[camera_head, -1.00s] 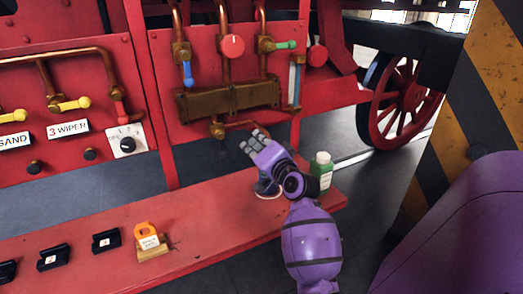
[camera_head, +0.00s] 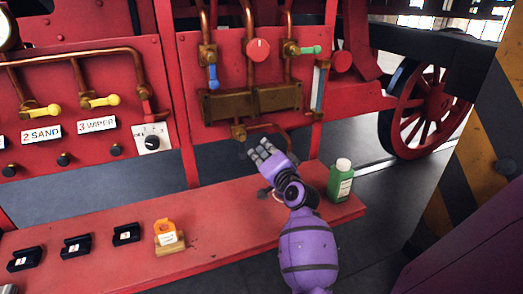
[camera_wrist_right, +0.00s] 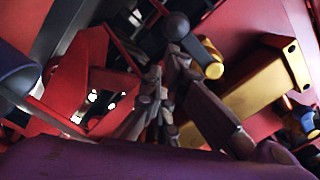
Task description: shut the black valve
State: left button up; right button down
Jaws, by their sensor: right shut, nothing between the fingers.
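The black valve seems to be the brass drain fitting (camera_head: 240,133) under the brass block, with a dark handle hanging below it; the handle is small and hard to make out. In the right wrist view a dark round knob (camera_wrist_right: 207,60) shows close beyond the fingers, perhaps its handle. My right gripper (camera_head: 263,149) is just right of and below the fitting, in front of the panel. Its fingers are shut and empty, and they also show in the right wrist view (camera_wrist_right: 165,100). I cannot tell whether they touch the handle. My left gripper is not in view.
A red shelf (camera_head: 218,224) runs below, bearing a green bottle (camera_head: 340,181), an orange tagged item (camera_head: 167,231) and several black numbered blocks. Above are the brass block (camera_head: 250,101), a blue-handled valve (camera_head: 212,78), a green-handled valve (camera_head: 306,50) and a red knob (camera_head: 258,50).

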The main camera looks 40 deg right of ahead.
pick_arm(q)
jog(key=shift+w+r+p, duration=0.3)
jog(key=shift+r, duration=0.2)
pick_arm(e)
jog(key=shift+a+f+m, duration=0.2)
jog(key=shift+f+m, duration=0.05)
jog(key=shift+m, duration=0.25)
